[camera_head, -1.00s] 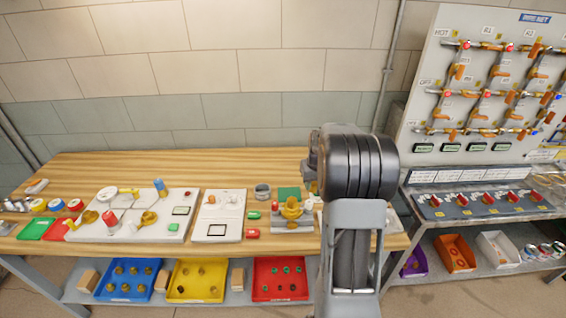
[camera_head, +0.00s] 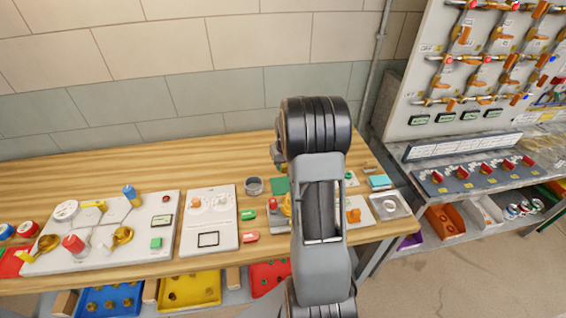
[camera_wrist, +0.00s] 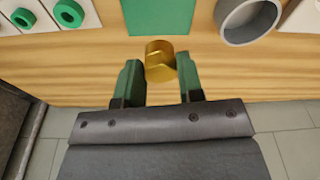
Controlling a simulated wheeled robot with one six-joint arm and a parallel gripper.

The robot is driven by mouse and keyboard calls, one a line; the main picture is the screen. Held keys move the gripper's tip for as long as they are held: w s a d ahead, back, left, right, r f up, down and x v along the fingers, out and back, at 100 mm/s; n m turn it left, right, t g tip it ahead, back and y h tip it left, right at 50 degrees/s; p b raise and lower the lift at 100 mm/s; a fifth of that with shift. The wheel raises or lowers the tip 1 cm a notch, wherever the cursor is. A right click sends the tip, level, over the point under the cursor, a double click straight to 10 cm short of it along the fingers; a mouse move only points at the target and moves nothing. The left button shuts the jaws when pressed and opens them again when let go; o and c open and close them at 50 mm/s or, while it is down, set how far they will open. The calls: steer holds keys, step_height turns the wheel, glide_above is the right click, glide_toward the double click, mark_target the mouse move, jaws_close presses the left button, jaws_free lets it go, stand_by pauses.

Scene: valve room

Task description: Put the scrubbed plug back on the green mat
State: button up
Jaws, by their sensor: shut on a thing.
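My gripper (camera_wrist: 159,66) is shut on a brass-coloured plug (camera_wrist: 160,52) in the wrist view. The plug sits between the two green fingers, with its top sticking out past their tips. The green mat (camera_wrist: 160,14) is just beyond the plug in the wrist view, with a strip of wood between them in the picture. In the head view the green mat (camera_head: 280,186) lies on the bench, partly hidden by my arm.
A grey round cup (camera_head: 253,186) stands close beside the mat; it also shows in the wrist view (camera_wrist: 250,22). A white board (camera_head: 209,228) lies to its left. A cyan block (camera_head: 379,182) is right of my arm. The bench's back strip is clear.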

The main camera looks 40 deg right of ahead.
steer(key=shift+f+b, duration=1.7)
steer(key=shift+f, duration=1)
